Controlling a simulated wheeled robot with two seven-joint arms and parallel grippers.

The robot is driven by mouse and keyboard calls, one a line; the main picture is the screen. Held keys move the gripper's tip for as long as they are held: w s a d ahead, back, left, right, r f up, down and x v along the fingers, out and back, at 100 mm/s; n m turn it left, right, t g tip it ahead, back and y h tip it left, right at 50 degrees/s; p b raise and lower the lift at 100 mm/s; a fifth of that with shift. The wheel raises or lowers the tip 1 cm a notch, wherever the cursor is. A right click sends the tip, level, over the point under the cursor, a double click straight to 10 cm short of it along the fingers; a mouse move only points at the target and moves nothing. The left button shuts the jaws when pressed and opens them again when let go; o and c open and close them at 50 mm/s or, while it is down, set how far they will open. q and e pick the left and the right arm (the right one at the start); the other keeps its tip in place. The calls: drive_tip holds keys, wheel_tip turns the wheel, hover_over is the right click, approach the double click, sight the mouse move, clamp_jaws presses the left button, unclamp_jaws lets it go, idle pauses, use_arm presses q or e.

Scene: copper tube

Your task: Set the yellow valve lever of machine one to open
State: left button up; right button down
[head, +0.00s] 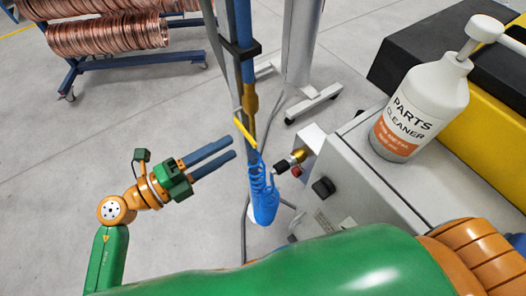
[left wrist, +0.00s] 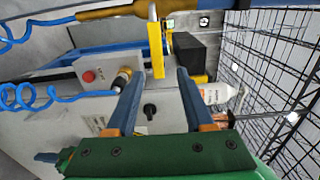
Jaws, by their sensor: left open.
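The yellow valve lever (head: 244,132) sits on a brass valve (head: 250,100) in an upright blue pipe (head: 243,40). In the left wrist view the lever (left wrist: 156,48) stands crosswise to the brass valve body (left wrist: 112,12). My left gripper (head: 231,148) is open, with two blue fingers pointing right toward the pipe, just left of and slightly below the lever. In the left wrist view the lever shows beyond the gap between the fingertips (left wrist: 161,75). Nothing is between the fingers, and I see no clear contact with the lever. My right gripper is out of view.
A coiled blue hose (head: 263,192) hangs below the valve. Right of it stands a grey machine cabinet (head: 362,190) with a black knob (head: 322,187) and a red button (head: 296,171). A cleaner bottle (head: 424,105) stands there. A copper coil rack (head: 130,62) is behind. Floor at left is clear.

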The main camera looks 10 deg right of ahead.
sight(245, 136)
use_arm(q)
drive_tip(key=shift+s+d, duration=0.15)
drive_tip(key=w+d+p, duration=0.1)
drive_tip(key=w+d, duration=0.2)
drive_tip(key=shift+w+d+f+p, duration=0.1)
drive_tip(key=shift+w+d+p, duration=0.15)
drive_tip(key=shift+p, duration=0.15)
drive_tip(key=shift+w+d+f, duration=0.1)
drive_tip(key=shift+d, duration=1.05)
drive_tip(key=shift+a, duration=0.2)
drive_tip(key=c, duration=0.8)
clamp_jaws()
drive_tip(key=shift+f, duration=0.1)
